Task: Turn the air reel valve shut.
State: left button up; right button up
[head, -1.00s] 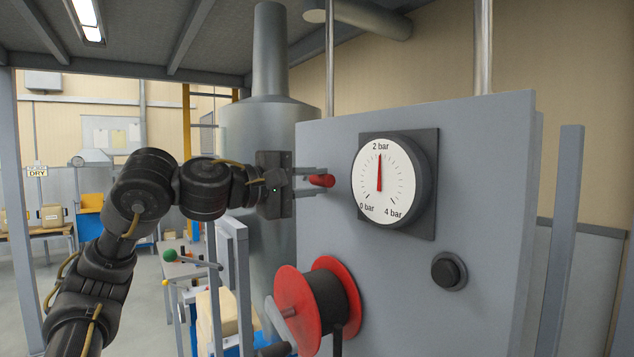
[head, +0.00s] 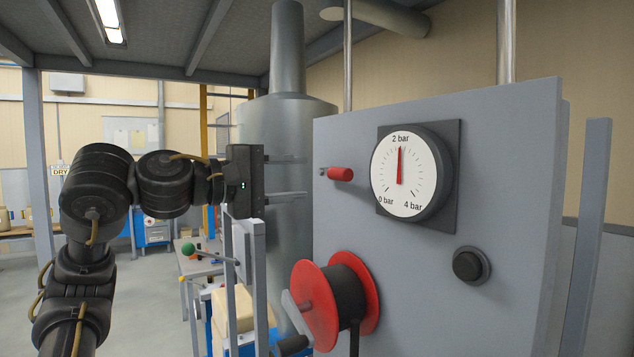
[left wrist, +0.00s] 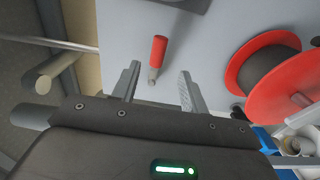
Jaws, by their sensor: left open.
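The air reel valve's red lever (head: 340,174) is on the grey panel, left of the gauge, lying about level with its red end to the right. It also shows in the left wrist view (left wrist: 159,49), with its metal pivot end nearest my fingers. My left gripper (head: 306,177) is open and empty, its two fingers level, one above the other, left of the lever and apart from it. In the left wrist view the fingers (left wrist: 159,75) stand either side of the lever's line. My right gripper is not in view.
The gauge (head: 409,172) points to about 2 bar. Below are a red hose reel (head: 318,302) with a crank and a black round knob (head: 469,265). A grey silo (head: 282,130) stands behind my gripper. A post (head: 585,240) stands right of the panel.

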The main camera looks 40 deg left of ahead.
pick_arm(q)
jog(key=v, duration=0.2)
jog(key=shift+s+a, duration=0.1)
jog(key=shift+s, duration=0.3)
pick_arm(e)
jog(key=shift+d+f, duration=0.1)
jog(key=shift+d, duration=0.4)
